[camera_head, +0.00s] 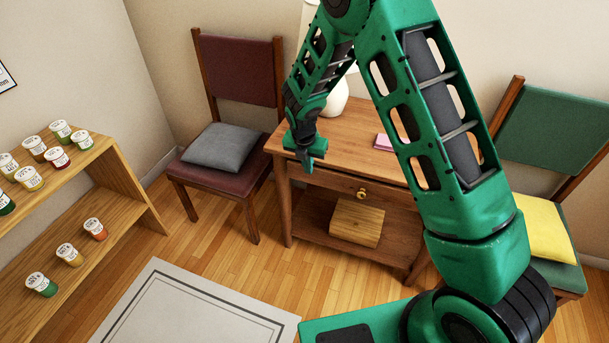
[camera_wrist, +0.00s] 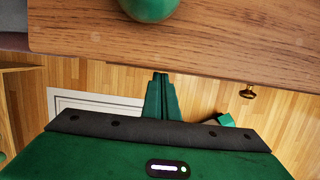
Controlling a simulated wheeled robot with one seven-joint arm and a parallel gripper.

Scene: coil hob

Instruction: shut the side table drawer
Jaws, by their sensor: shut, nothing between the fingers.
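The wooden side table (camera_head: 345,146) stands against the wall. Its drawer front (camera_head: 330,180) with a brass knob (camera_head: 361,194) sits under the tabletop. No open drawer interior shows, and the front looks flush or nearly so; my arm hides its right part. In the wrist view the knob (camera_wrist: 249,92) juts past the tabletop edge (camera_wrist: 200,66). My gripper (camera_head: 305,163) is shut and empty, pointing down near the table's front left corner, left of the knob. In the wrist view its fingertips (camera_wrist: 160,77) appear just outside the tabletop edge.
A wooden box (camera_head: 357,222) lies on the table's lower shelf. A white lamp (camera_head: 337,98) and a pink item (camera_head: 383,142) are on top. A red chair (camera_head: 222,180) stands left, a green chair (camera_head: 545,125) right.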

